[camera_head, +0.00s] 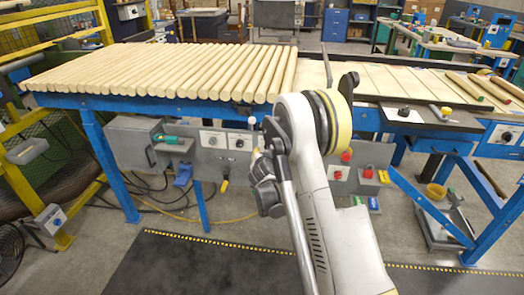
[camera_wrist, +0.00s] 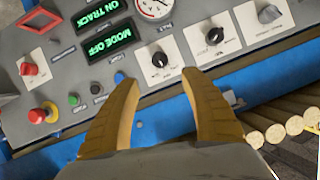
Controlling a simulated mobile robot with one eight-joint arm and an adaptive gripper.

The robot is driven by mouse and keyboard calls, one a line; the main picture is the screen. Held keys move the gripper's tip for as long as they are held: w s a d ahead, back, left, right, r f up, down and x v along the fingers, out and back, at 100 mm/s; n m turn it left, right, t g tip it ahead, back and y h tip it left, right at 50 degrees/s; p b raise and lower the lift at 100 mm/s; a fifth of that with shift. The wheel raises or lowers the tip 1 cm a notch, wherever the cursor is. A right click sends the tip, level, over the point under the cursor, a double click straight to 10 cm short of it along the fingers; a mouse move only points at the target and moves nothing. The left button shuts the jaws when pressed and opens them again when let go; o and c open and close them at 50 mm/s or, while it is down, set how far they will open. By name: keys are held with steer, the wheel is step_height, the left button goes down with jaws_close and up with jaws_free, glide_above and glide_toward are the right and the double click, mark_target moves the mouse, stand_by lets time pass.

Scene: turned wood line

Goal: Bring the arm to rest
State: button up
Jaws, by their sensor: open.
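My gripper (camera_wrist: 162,105) shows in the wrist view with two yellow-orange fingers. The fingers are spread apart with nothing between them. They point toward a grey control panel (camera_wrist: 120,85) with black knobs, push buttons and two green-lit displays reading "ON TRACK" and "MODE OFF". I cannot tell whether the fingertips touch the panel, but a gap seems to lie between them and the knobs.
A row of turned wood rods (camera_head: 170,72) lies on the blue-framed line (camera_head: 160,104). Grey control boxes (camera_head: 222,150) hang below it. A dark mat (camera_head: 200,265) with a yellow dotted edge covers the floor in front. A yellow guard frame (camera_head: 50,15) stands at the left.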

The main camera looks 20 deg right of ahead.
steer(key=s+a+r+n+g+y, duration=0.1)
steer(key=s+a+r+n+y, duration=0.1)
steer(key=s+a+r, duration=0.5)
steer(key=s+a+r+n+g+y, duration=0.1)
steer(key=s+a+r+n, duration=0.15)
steer(key=s+r, duration=0.75)
steer(key=s+a+n+g+y, duration=0.1)
steer(key=s+a, duration=0.2)
steer(key=s, duration=0.5)
steer(key=s+a+n+g+y, duration=0.1)
steer(key=s+a, duration=0.2)
steer(key=s, duration=0.5)
steer(key=s+a+f+n+y, duration=0.1)
steer(key=s+a+n, duration=0.1)
steer(key=s+a, duration=0.2)
steer(key=s, duration=0.3)
steer(key=shift+s+g+y, duration=0.3)
steer(key=shift+s+g, duration=0.1)
